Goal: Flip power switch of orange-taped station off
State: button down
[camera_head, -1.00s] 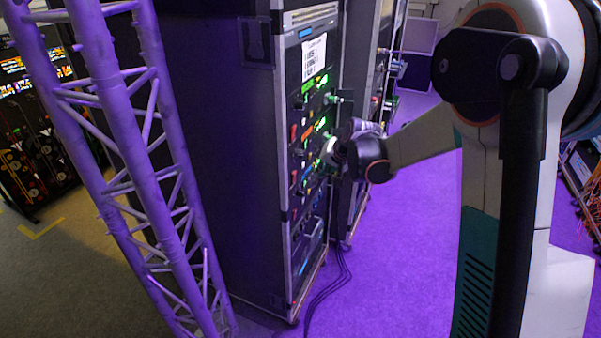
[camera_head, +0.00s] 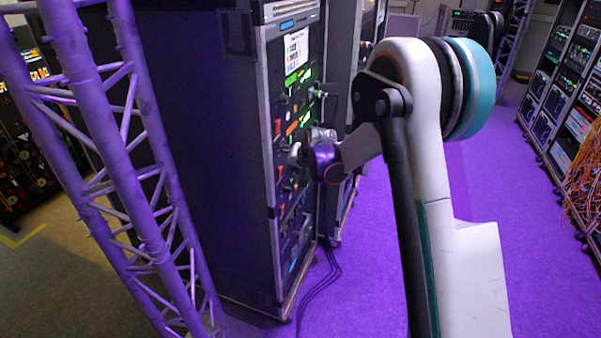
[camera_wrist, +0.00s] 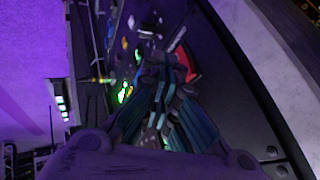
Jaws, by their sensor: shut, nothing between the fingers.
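A tall dark rack (camera_head: 190,120) stands left of centre in the head view, with a front panel (camera_head: 283,190) of small switches and coloured strips. A green strip (camera_head: 306,74) is high on it, and a short orange-red strip (camera_head: 291,129) is lower. I cannot tell which switch is the power switch. My gripper (camera_head: 296,153) is close to this panel, just below the orange-red strip; contact cannot be judged. In the wrist view my gripper (camera_wrist: 166,62) is shut and empty beside a red patch (camera_wrist: 188,60). The fingers hide part of the panel, and green lights (camera_wrist: 125,92) show left of them.
A purple-lit truss (camera_head: 110,150) stands in front at the left. Another rack (camera_head: 352,190) is just behind the first. Black cables (camera_head: 325,280) lie on the floor at its base. Equipment racks (camera_head: 570,90) with orange cables (camera_head: 585,185) line the right. The purple floor between is open.

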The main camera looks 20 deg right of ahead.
aim_at(282, 167)
jog(key=shift+w+a+r, duration=0.15)
jog(key=shift+w+a, duration=0.35)
jog(key=shift+a, duration=0.2)
jog(key=shift+w+a+r, duration=0.2)
jog(key=shift+w+a, duration=0.1)
jog(key=shift+a, duration=0.15)
jog(key=shift+r, duration=0.8)
